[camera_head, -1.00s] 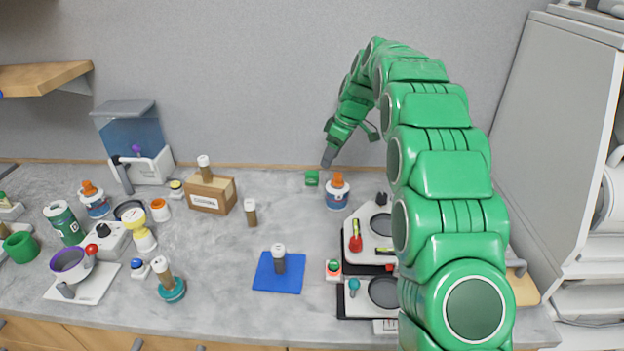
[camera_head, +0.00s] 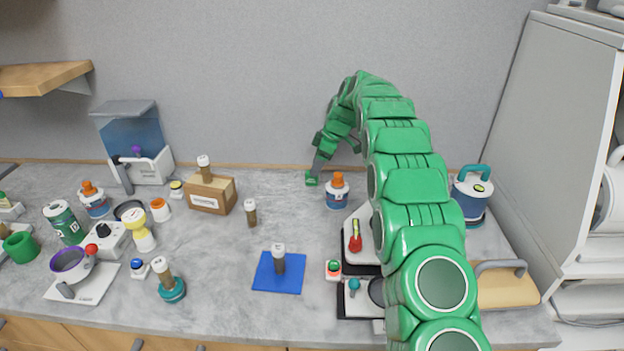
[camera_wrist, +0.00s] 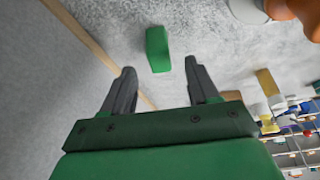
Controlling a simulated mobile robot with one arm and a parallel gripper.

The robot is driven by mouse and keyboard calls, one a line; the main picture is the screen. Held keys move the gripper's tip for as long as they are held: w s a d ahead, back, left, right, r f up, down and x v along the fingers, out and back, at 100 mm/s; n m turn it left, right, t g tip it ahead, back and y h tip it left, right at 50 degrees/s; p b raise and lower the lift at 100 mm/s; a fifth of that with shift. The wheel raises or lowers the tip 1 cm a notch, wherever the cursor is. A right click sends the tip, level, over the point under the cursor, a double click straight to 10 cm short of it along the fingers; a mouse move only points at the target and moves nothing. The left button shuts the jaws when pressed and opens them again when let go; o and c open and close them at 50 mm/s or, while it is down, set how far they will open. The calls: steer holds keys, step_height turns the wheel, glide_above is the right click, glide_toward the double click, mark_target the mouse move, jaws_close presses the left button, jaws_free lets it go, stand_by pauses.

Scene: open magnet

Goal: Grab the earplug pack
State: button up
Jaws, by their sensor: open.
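The earplug pack seems to be the small green block (camera_head: 312,179) on the counter near the back wall. It also shows in the wrist view (camera_wrist: 158,49), just beyond and between the fingertips. My gripper (camera_wrist: 163,76) is open and empty, with one dark finger on each side of the space in front of the block. In the head view my gripper (camera_head: 316,170) is just above the block and partly covers it. I cannot tell whether a fingertip touches it.
A white-and-blue bottle with an orange cap (camera_head: 337,191) stands close to the right of the block. A cardboard box (camera_head: 211,194) and a brown vial (camera_head: 251,213) stand to the left. The wall is close behind.

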mark_target(312, 178)
steer(key=shift+x, duration=2.6)
steer(key=shift+d, duration=0.1)
steer(key=c, duration=1)
steer(key=shift+r, duration=0.1)
